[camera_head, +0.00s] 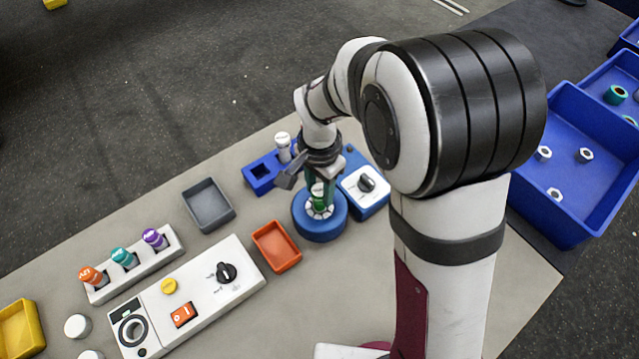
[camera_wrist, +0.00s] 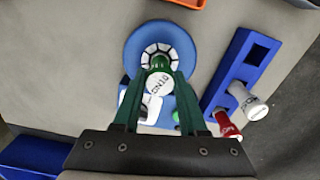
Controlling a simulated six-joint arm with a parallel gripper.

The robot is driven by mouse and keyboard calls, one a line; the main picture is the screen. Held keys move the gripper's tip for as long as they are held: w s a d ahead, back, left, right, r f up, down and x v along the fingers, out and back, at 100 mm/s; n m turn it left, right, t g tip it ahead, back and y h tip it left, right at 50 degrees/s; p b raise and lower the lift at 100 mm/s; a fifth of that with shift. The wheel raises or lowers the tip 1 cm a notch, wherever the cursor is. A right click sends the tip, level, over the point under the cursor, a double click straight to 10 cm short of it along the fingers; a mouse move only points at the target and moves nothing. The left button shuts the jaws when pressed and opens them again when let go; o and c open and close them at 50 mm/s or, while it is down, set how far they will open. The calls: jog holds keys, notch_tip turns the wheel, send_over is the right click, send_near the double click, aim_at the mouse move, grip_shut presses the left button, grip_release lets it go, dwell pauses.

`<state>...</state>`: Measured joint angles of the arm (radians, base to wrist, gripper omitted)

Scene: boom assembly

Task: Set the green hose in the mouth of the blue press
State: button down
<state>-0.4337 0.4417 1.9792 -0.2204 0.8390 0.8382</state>
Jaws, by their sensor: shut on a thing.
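The blue press (camera_head: 322,230) is a round blue body with a ring of white segments around its mouth, standing on the table beneath my gripper. It also shows in the wrist view (camera_wrist: 134,52). My gripper (camera_head: 318,190) points down over the press, its green fingers shut on the green hose (camera_head: 320,203). In the wrist view the hose (camera_wrist: 161,62) has a white lettered cap (camera_wrist: 159,83) between the fingertips. Its lower end lies over the middle of the mouth; I cannot tell how deep it sits, or whether it touches.
A blue box with a white knob panel (camera_head: 352,181) adjoins the press. A blue rack (camera_head: 259,181) with capped pieces stands behind left. An orange tray (camera_head: 277,248), grey tray (camera_head: 208,205) and white control panel (camera_head: 205,290) lie left. Blue bins (camera_head: 560,160) are right.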

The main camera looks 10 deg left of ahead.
jog(key=shift+f, duration=0.45)
jog(key=shift+c, duration=1.9)
grip_release()
jog(key=shift+r, duration=3.5)
jog(key=s+d+r+y, duration=0.1)
jog(key=s+d+r, duration=0.1)
jog(key=s+d, duration=0.4)
jog(key=s+d+r+n, duration=0.1)
jog(key=s+d+r, duration=0.2)
jog(key=s, duration=1.1)
jog(key=d, duration=0.2)
jog(key=shift+d+r+n+y, duration=0.2)
jog(key=shift+d+n+y, duration=0.1)
jog(key=shift+d+y, duration=0.1)
